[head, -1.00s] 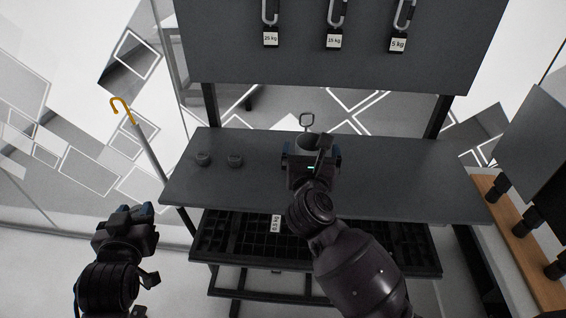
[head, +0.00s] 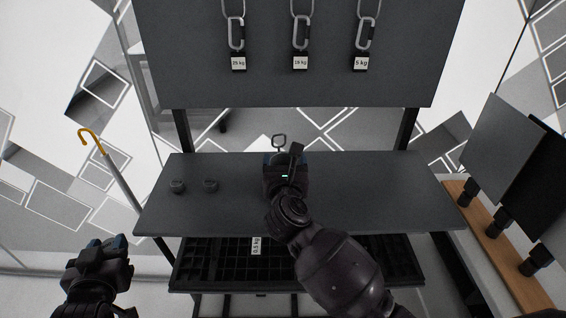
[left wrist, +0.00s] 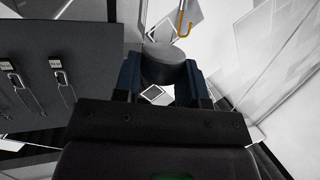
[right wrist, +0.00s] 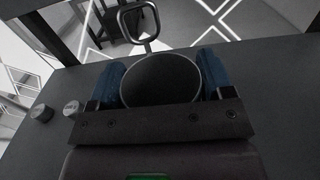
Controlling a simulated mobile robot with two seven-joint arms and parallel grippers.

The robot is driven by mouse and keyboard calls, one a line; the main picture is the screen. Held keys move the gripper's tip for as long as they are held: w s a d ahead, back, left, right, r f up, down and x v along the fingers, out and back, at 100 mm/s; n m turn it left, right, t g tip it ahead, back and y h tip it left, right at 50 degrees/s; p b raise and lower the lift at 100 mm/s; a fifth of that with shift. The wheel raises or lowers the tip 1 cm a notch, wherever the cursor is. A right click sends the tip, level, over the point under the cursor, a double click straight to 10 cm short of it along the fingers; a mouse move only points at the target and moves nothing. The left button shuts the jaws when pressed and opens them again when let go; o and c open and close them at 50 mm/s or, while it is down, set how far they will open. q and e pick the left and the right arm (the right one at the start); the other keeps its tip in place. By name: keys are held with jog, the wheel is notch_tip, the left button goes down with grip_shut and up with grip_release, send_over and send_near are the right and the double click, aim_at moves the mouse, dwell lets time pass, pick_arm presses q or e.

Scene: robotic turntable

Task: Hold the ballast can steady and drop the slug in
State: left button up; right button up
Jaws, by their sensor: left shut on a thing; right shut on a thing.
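The ballast can (right wrist: 160,80) is a dark open-topped cup with a metal loop (right wrist: 138,22) behind it. My right gripper (head: 283,163) is shut on the can, with a blue finger on each side of it. In the head view the gripper hides most of the can, but the loop shows above the bench (head: 345,190). The can's inside is dark and I see nothing in it. My left gripper (head: 102,250) is off the bench's front left. In the left wrist view it is shut on a short grey cylindrical slug (left wrist: 166,64).
Two small dark cylinders (head: 177,186) (head: 210,185) stand on the bench's left part. Labelled hooks hang from a back panel (head: 300,85). A dark slotted rack (head: 215,262) sits below the bench. An orange-handled cane (head: 110,170) leans at the left. The bench's right part is clear.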

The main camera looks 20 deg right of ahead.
pick_arm(q)
jog(key=w+d+r+m+h, duration=0.1)
jog(key=w+d+r, duration=0.1)
jog(key=r, duration=0.2)
jog(key=w+d+r+h, duration=0.1)
jog(key=w+d+r, duration=0.2)
jog(key=r, duration=0.2)
jog(key=w+d+r+m+g+h, duration=0.1)
jog(key=w+d+r+m+h, duration=0.1)
jog(key=d+r, duration=0.45)
jog(key=w+d+r+m+g+h, duration=0.1)
jog(key=d+r+m+h, duration=0.15)
jog(key=d, duration=0.65)
jog(key=w+d+r+m+g+h, duration=0.1)
jog(key=w+d+r+m+h, duration=0.15)
jog(key=d+r, duration=0.4)
jog(key=d+f+h, duration=0.1)
jog(key=d+f, duration=0.3)
jog(key=f, duration=0.3)
jog(key=d+f+m+g+h, duration=0.1)
jog(key=d+f, duration=0.3)
jog(key=f, duration=0.2)
jog(key=shift+s+d+f+g, duration=0.2)
jog(key=shift+s+f+g, duration=0.1)
jog(key=shift+f, duration=0.1)
jog(key=o, duration=1.1)
